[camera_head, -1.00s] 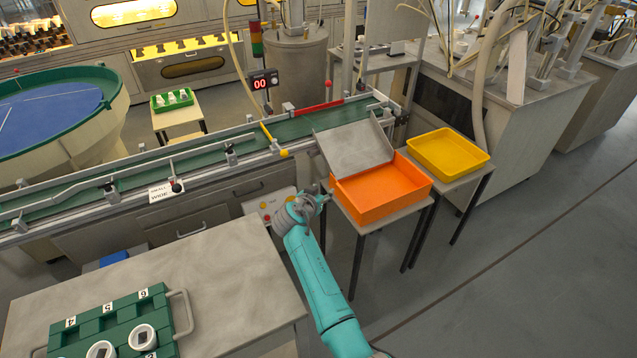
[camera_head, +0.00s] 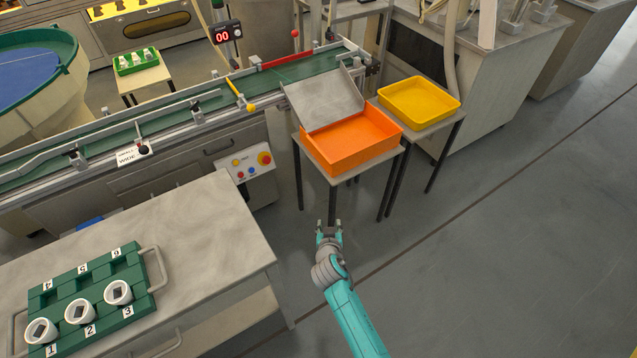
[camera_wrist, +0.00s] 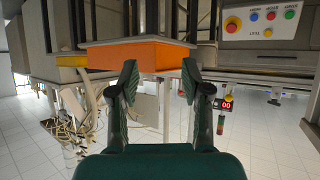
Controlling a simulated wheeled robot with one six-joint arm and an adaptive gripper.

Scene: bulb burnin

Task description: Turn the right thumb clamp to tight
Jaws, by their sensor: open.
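The conveyor (camera_head: 110,140) runs across the left and middle of the head view, with a grey guide rail along it. Small grey clamp posts stand on the rail: a left one (camera_head: 77,158) and a right one (camera_head: 197,113). A lever with a black knob (camera_head: 143,149) sits between them by a size card (camera_head: 130,157). The clamps are too small to tell tight from loose. My gripper (camera_head: 329,230) is open and empty, in front of the orange bin's stand and well to the right of these clamps. In the wrist view its fingers (camera_wrist: 160,80) are apart with nothing between.
An orange bin (camera_head: 350,150) and a yellow tray (camera_head: 420,100) stand on small tables. A control panel (camera_head: 250,165) with buttons is below the conveyor. A workbench (camera_head: 200,225) with a green cup rack (camera_head: 135,315) is at front left. Floor at right is clear.

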